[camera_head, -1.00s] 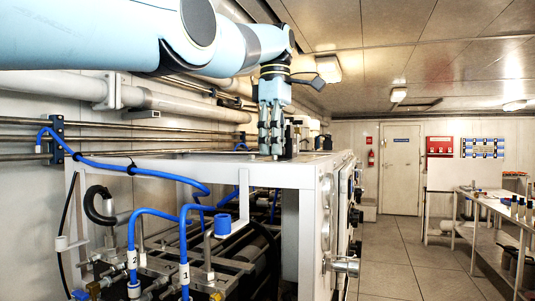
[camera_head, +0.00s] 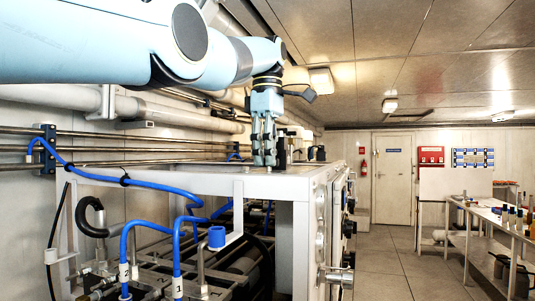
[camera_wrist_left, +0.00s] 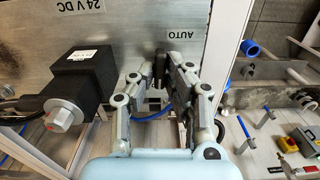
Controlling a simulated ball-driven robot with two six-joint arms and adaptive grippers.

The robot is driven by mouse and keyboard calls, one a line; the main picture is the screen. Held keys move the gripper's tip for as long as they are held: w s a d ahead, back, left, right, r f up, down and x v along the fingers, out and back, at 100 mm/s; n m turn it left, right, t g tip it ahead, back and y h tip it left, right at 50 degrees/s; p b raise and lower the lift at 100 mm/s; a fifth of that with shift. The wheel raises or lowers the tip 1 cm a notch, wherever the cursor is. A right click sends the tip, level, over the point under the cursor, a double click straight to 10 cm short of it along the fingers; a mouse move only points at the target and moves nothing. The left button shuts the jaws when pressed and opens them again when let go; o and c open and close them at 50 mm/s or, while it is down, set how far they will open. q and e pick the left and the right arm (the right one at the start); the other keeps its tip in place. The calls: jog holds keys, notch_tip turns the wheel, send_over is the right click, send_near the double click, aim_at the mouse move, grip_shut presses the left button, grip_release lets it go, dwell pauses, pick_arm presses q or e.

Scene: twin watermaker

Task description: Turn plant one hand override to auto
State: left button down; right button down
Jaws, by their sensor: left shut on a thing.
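The hand override is a small dark lever (camera_wrist_left: 159,66) on a grey metal panel (camera_wrist_left: 125,52) in the left wrist view. In the head view my left gripper (camera_head: 264,163) points down at the top of the white frame (camera_head: 255,185), and the lever is too small to make out there. My right gripper is in neither view.
A black block with a metal nut (camera_wrist_left: 82,84) stands left of the gripper, under a 24 V DC label (camera_wrist_left: 63,15). Blue hoses (camera_head: 133,182) run across the left of the head view. A bench (camera_head: 490,218) stands at right, with clear floor (camera_head: 395,265) before it.

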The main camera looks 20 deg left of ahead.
pick_arm(q)
jog(key=m+p, duration=0.2)
jog(key=m, duration=0.3)
jog(key=shift+w+r, duration=0.1)
jog(key=shift+r, duration=0.05)
jog(key=m+p, duration=0.2)
jog(key=m, duration=0.3)
jog(key=shift+w, duration=0.1)
jog(key=m, duration=0.4)
jog(key=shift+d, duration=0.1)
jog(key=shift+m, duration=1.5)
jog(key=shift+r, duration=0.1)
jog(key=c, duration=1.4)
grip_release()
jog(key=shift+w, duration=0.1)
jog(key=shift+o, duration=0.2)
jog(key=shift+f, duration=0.2)
